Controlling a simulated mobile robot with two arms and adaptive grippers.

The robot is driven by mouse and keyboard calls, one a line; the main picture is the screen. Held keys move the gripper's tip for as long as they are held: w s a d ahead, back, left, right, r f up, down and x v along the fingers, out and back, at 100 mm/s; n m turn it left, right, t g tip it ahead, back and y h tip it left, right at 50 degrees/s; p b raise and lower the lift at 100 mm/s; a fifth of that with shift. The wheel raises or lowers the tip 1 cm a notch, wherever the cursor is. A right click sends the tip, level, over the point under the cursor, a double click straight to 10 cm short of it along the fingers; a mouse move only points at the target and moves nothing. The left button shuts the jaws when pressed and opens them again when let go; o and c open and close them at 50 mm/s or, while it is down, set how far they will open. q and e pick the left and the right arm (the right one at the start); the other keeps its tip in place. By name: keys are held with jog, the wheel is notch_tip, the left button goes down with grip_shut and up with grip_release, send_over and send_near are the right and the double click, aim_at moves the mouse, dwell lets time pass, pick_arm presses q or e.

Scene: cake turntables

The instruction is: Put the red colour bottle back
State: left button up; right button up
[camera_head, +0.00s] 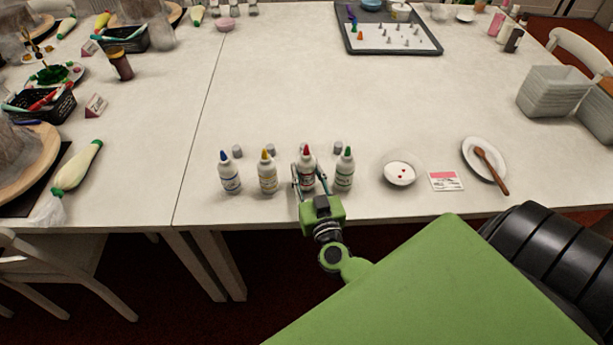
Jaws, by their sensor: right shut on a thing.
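The red colour bottle (307,172), white with a red tip, stands in a row of colour bottles near the table's front edge. My right gripper (307,182) is shut on it from the front, with fingers on both sides. The blue-tipped bottle (229,174) and the yellow-tipped bottle (267,173) stand to its left. The green-tipped bottle (344,170) stands close on its right. The red bottle looks upright and in line with the others. I cannot tell whether its base touches the table. My left gripper is not in view.
Small grey caps (271,149) lie behind the bottles. A white bowl (399,172), a pink-and-white card (445,180) and a plate (473,148) with a wooden spoon (490,168) are to the right. The table's middle (300,90) is clear. A grey tray (352,45) lies at the back.

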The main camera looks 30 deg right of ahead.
jog(key=shift+f, duration=0.2)
jog(key=shift+f, duration=0.15)
jog(key=o, duration=0.7)
jog(key=shift+r, duration=0.2)
jog(key=v, duration=1.2)
jog(key=shift+f, duration=0.1)
jog(key=shift+a, duration=0.1)
